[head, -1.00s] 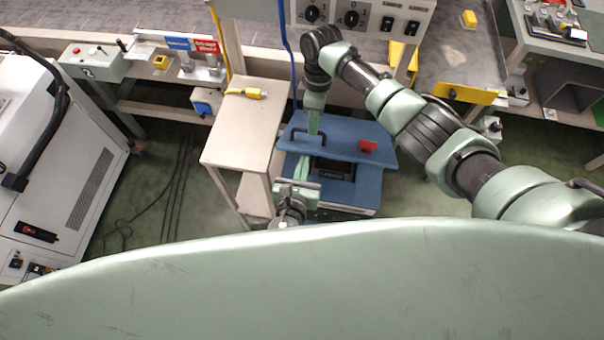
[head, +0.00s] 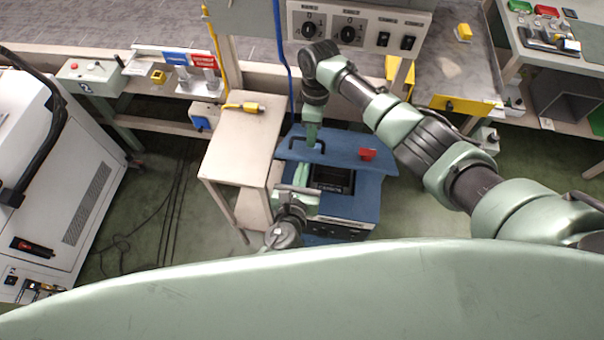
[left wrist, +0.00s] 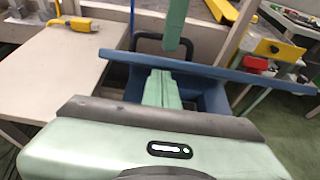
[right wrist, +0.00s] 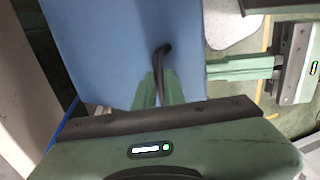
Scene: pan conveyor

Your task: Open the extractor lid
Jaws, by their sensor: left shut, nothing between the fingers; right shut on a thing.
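The extractor is a blue box (head: 367,198) with a dark opening at the front. In the left wrist view the lid (left wrist: 215,74) shows nearly edge-on, apart from the box beneath. My right gripper (head: 312,140) is shut on the handle, also seen in the right wrist view (right wrist: 163,52). My left gripper (head: 303,174) is shut and empty at the lid's near left edge. Its fingertips (left wrist: 161,75) reach to the lid's edge; exact contact is unclear.
A beige table (head: 242,140) with a yellow connector (head: 243,107) stands close on the left of the extractor. A control panel (head: 358,30) with knobs is behind. A white cabinet (head: 70,165) is far left.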

